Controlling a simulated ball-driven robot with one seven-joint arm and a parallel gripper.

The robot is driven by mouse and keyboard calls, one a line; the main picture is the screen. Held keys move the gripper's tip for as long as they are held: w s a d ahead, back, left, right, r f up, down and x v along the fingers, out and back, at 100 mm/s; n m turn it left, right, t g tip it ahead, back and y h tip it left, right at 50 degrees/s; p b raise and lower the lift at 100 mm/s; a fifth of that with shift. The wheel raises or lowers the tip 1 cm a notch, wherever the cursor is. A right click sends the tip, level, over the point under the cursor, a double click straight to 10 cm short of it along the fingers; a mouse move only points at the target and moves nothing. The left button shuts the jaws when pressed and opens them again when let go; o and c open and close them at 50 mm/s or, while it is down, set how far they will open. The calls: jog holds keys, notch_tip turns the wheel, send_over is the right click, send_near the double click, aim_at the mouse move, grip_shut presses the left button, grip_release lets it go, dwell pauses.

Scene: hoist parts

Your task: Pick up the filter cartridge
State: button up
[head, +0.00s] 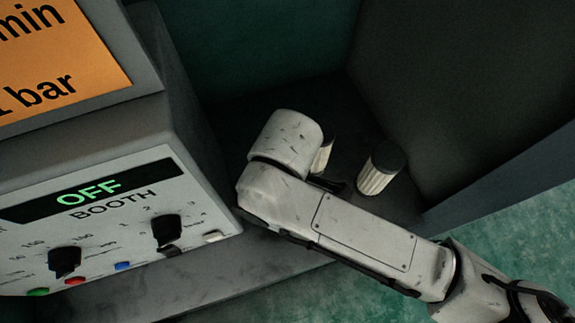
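A filter cartridge (380,170) with a pale pleated body and a black cap stands, slightly tilted in the picture, on a dark recessed surface to the right of my arm's end. A second similar pleated cartridge (322,157) is mostly hidden behind my arm's rounded end; only a strip of its pale side and dark top shows. My arm reaches in from the lower right. My gripper is hidden behind the arm's own end, so its fingers and anything between them cannot be seen.
A grey control box (110,215) marked "OFF BOOTH", with knobs and coloured buttons, stands close at left. An orange sign (55,60) is above it. A dark wall (450,80) bounds the recess at right. Bare dark surface lies around the visible cartridge.

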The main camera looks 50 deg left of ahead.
jog(key=c, duration=1.2)
jog(key=shift+c, duration=0.5)
jog(key=shift+r, duration=0.15)
